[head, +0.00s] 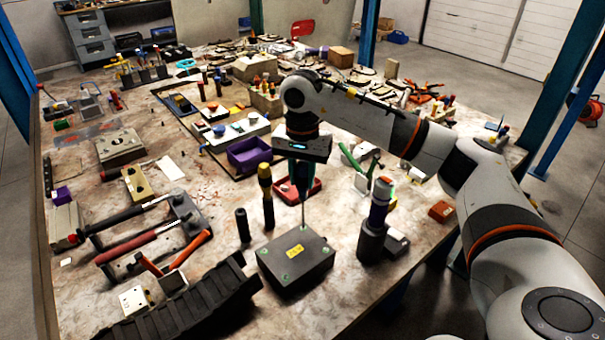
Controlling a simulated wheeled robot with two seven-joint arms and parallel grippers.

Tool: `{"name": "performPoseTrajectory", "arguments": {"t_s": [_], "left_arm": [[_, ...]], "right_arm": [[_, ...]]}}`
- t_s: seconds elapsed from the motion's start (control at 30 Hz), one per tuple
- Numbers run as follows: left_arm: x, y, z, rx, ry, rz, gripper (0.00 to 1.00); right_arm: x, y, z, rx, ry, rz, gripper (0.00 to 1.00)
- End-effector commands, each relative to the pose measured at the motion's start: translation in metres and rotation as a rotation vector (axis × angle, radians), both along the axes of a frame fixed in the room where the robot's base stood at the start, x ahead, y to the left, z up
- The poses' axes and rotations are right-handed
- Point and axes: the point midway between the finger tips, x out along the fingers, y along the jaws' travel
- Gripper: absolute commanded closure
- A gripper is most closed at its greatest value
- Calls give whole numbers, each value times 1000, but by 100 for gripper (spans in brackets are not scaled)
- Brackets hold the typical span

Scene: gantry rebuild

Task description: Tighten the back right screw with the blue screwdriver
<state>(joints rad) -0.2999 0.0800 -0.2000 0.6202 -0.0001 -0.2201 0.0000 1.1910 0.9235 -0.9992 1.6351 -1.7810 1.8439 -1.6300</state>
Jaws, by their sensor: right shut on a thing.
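A dark grey box (297,268) with a yellow label and green-ringed screws at its lid corners sits near the front middle of the table. My right gripper (303,162) is above it, pointing down, shut on the screwdriver (303,208). The handle is mostly hidden by the gripper; a bluish part shows. The shaft is upright, and its tip is at or just above the back right screw (305,233); I cannot tell whether they touch. Other screws show at the right corner (326,250) and front corner (289,278). My left gripper is not in view.
A yellow-and-black screwdriver (267,192) and a black cylinder (243,225) stand left of the box. A black ridged block (190,306) lies at front left. A red tray (297,190) lies behind.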

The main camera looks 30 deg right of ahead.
Motion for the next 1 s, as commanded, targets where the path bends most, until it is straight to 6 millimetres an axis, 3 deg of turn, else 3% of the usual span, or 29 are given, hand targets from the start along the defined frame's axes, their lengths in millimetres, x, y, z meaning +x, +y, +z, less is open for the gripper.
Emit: {"name": "performPoseTrajectory", "arguments": {"t_s": [0.5, 1.0], "left_arm": [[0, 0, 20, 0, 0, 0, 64], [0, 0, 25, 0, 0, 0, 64]], "right_arm": [[0, 0, 33, 0, -1, 1, 100], [1, 0, 43, 0, -4, 1, 100]]}}
